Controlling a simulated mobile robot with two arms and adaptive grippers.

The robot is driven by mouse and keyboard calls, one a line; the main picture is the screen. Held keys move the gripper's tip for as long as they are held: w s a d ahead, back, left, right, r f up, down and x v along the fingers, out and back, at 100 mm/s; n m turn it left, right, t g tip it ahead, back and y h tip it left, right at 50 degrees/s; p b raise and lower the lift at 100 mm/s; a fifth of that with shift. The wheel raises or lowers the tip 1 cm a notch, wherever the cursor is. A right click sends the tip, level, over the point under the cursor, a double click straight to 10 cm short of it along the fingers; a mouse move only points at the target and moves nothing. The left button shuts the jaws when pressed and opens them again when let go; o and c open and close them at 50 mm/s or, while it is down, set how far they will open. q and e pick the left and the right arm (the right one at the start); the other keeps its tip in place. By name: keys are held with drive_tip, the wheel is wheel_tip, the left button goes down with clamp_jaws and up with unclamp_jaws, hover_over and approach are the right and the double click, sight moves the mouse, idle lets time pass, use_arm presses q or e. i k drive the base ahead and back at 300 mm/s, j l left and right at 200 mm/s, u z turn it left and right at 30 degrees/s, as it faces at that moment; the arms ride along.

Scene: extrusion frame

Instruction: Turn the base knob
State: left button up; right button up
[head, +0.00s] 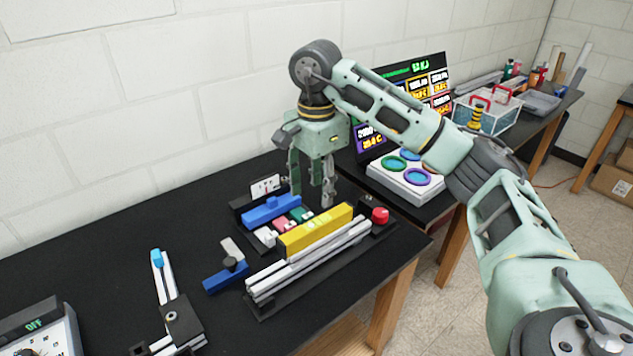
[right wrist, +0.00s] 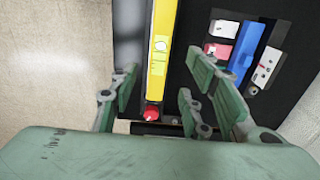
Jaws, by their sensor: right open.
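A red knob (head: 380,215) sits at the right end of the black base (head: 262,310), near the end of the yellow bar (head: 315,232). In the right wrist view the red knob (right wrist: 151,114) shows in the gap between the two finger pairs, beyond them. My right gripper (head: 312,190) points down above the back right of the base, apart from the knob. Its fingers (right wrist: 160,95) are spread and hold nothing. My left gripper is not in view.
Silver extrusion bars (head: 310,260) run along the front of the base. A blue block (head: 270,210) and small coloured blocks stand behind the yellow bar. A console with coloured rings (head: 405,172) and a screen stand to the right.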

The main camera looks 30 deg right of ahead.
sight(380, 216)
drive_tip(key=z, duration=1.15)
